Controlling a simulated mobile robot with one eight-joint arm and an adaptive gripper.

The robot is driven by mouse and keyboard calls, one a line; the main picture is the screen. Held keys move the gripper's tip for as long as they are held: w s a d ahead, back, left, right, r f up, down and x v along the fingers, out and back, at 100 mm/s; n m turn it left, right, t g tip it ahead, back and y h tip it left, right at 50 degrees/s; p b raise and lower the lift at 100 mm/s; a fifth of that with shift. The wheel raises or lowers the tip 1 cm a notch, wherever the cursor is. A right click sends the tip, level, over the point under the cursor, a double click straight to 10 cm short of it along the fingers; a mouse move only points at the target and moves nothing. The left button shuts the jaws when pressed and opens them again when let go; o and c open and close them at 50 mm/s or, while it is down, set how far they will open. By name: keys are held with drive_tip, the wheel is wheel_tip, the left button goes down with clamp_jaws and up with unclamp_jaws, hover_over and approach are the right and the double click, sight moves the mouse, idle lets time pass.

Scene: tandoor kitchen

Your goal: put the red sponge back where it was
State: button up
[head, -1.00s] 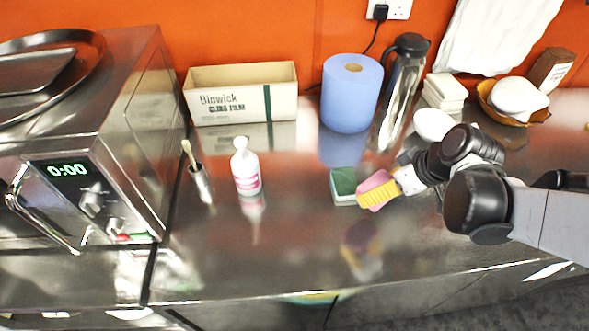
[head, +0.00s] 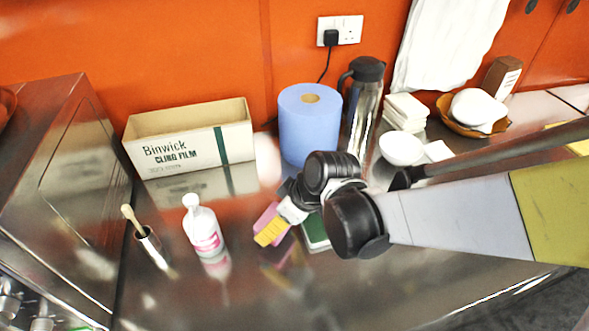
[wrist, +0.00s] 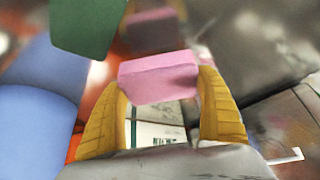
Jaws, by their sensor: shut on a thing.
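The red sponge, which looks pink (head: 263,216), is held between the yellow fingers of my gripper (head: 272,228). In the wrist view the sponge (wrist: 158,78) sits across the fingertips (wrist: 160,90), with a finger on each side. Its reflection shows in the steel counter, apart from the sponge, so it appears held a little above the surface. A green-topped sponge (head: 315,233) lies on the counter just right of my gripper, partly hidden by my arm. It also shows at the upper left of the wrist view (wrist: 90,25).
A cling film box (head: 180,150), blue paper roll (head: 308,128) and steel flask (head: 365,105) stand behind. The front counter between bottle and gripper is clear.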

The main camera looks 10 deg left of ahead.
drive_tip(key=shift+a+f, duration=0.25)
drive_tip(key=shift+a, duration=0.1)
drive_tip(key=shift+f, duration=0.25)
drive_tip(key=shift+f+b, duration=1.1)
drive_tip(key=shift+f, duration=0.55)
drive_tip(key=shift+f, duration=0.2)
drive_tip(key=o, duration=1.1)
drive_tip(key=shift+o, duration=0.2)
drive_tip(key=shift+r, duration=0.2)
drive_tip(key=p+v, duration=0.5)
drive_tip(key=v, duration=0.7)
